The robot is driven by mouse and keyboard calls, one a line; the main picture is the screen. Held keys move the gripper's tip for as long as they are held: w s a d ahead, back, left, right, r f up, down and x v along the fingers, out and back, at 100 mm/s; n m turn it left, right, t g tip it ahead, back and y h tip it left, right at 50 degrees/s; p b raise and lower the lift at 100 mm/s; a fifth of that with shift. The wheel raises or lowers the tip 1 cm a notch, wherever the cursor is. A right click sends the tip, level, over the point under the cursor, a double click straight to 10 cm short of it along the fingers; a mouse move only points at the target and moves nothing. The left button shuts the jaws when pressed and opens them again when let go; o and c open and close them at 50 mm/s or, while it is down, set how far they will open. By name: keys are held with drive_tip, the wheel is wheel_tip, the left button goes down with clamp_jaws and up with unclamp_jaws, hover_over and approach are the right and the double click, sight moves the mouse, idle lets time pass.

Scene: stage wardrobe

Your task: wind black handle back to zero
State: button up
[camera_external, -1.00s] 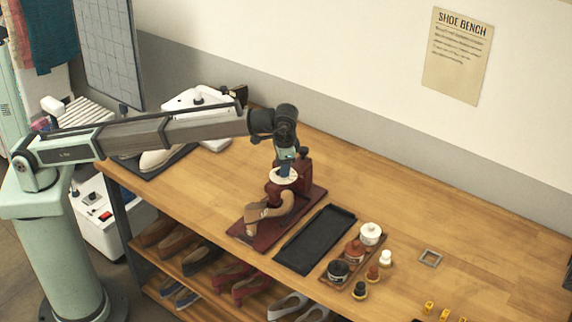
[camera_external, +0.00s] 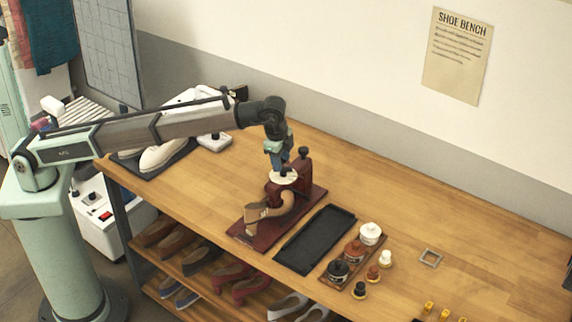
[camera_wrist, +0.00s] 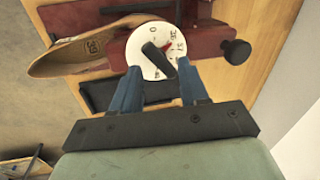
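The black handle (camera_wrist: 158,60) is a short bar across a round white dial (camera_wrist: 140,56) with printed marks, a 0 near its top edge and a small red mark. In the wrist view the bar slants, its far end toward the upper left, near the 0. In the external view the dial (camera_external: 283,178) sits on a dark red shoe stand (camera_external: 306,172) holding a tan shoe (camera_external: 264,211). My gripper (camera_wrist: 157,78) has its two blue fingers apart, with the handle between or just beyond the tips; contact is unclear. My gripper (camera_external: 281,163) is just above the dial.
A black knob (camera_wrist: 236,51) sticks out from the stand's side, right of the dial in the wrist view. A black tray (camera_external: 315,239) lies beside the stand, then a board with several jars (camera_external: 355,250).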

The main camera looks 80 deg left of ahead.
wheel_tip(320, 180, up, 11)
drive_tip(key=s+d, duration=0.1)
drive_tip(key=d, duration=0.1)
drive_tip(key=s+d+f+m+h, duration=0.1)
drive_tip(key=s+d+f+m, duration=0.1)
drive_tip(key=s+d+f, duration=0.2)
drive_tip(key=s+d+f+m, duration=0.2)
drive_tip(key=s+d+f, duration=0.2)
drive_tip(key=d+f, duration=0.7)
drive_tip(key=s+d+f+m+h, duration=0.1)
drive_tip(key=s+d+f+m, duration=0.2)
drive_tip(key=d+f, duration=0.4)
drive_tip(key=shift+s+d+f+h, duration=0.1)
drive_tip(key=shift+s+f, duration=0.1)
drive_tip(key=shift+f, duration=0.9)
drive_tip(key=shift+s+d+f+h, duration=0.1)
drive_tip(key=shift+s+f, duration=0.1)
drive_tip(key=shift+f, duration=0.9)
drive_tip(key=shift+s+d+f+h, duration=0.1)
drive_tip(key=shift+s+f, duration=0.1)
drive_tip(key=shift+f, duration=0.9)
